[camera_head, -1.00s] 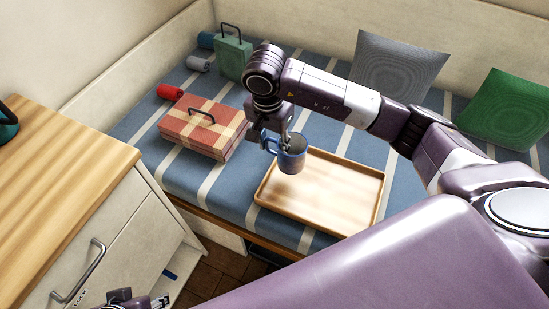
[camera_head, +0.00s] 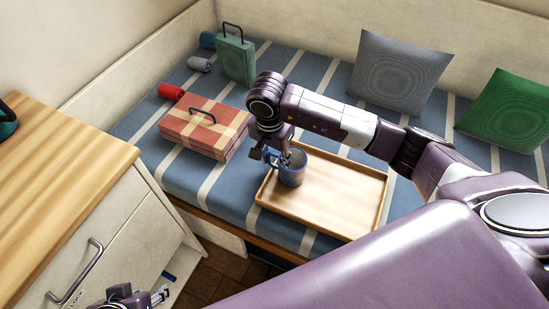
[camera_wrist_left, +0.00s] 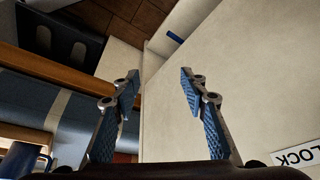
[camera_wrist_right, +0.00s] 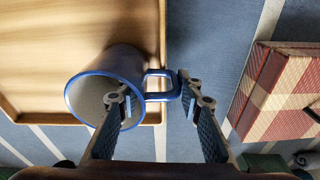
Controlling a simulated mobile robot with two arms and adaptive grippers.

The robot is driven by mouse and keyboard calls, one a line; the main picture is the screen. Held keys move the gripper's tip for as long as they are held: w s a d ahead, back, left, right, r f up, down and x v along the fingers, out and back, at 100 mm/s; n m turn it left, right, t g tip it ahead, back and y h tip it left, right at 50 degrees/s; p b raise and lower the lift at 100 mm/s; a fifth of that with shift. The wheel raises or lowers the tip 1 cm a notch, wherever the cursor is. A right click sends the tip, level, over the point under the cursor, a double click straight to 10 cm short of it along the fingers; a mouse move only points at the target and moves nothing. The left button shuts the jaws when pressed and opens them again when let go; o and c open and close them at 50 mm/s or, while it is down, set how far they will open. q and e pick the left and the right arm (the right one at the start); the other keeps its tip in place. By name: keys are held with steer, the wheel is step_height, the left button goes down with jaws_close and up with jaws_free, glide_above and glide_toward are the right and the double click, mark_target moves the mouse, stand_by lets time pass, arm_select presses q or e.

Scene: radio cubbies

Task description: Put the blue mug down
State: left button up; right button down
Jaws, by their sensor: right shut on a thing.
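The blue mug (camera_head: 292,172) is grey inside with a blue rim. It is at the left part of the wooden tray (camera_head: 345,222); I cannot tell whether its base touches the tray. My right gripper (camera_head: 284,156) is shut on the mug at its handle side. In the right wrist view the mug (camera_wrist_right: 124,62) has one finger inside its mouth and the other outside, with the handle between the right gripper's tips (camera_wrist_right: 156,86). My left gripper (camera_head: 160,296) is low beside the cabinet. In the left wrist view the left gripper (camera_wrist_left: 160,80) is open and empty.
The tray lies on the striped mattress (camera_head: 222,180), its right part bare. A red checked case (camera_head: 195,135), a green case (camera_head: 236,62) and rolled cloths lie left and behind. Grey (camera_head: 400,72) and green (camera_head: 508,110) cushions stand behind. A wooden-topped cabinet (camera_head: 60,180) stands left.

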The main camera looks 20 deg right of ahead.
arm_select(q)
steer(key=shift+w+d, duration=0.1)
steer(key=shift+w, duration=0.2)
steer(key=shift+w+r+t, duration=0.15)
steer(key=shift+w+t, duration=0.05)
steer(key=shift+t, duration=0.1)
arm_select(e)
steer(key=c, duration=1.4)
jaws_free()
steer(key=shift+o, duration=0.2)
step_height(320, 180, up, 2)
steer(key=shift+a+r+p, duration=0.1)
steer(key=shift+r+p, duration=0.1)
steer(key=shift+p, duration=0.2)
arm_select(q)
steer(key=s, duration=0.1)
steer(key=s+g+p, duration=0.1)
steer(key=s, duration=0.1)
steer(key=shift+a+r+g+p, duration=0.3)
steer(key=shift+a+r+p, duration=0.05)
steer(key=shift+r, duration=0.05)
arm_select(e)
step_height(320, 180, up, 10)
steer(key=s, duration=0.1)
steer(key=shift+a+f, duration=0.15)
steer(key=shift+a, duration=0.3)
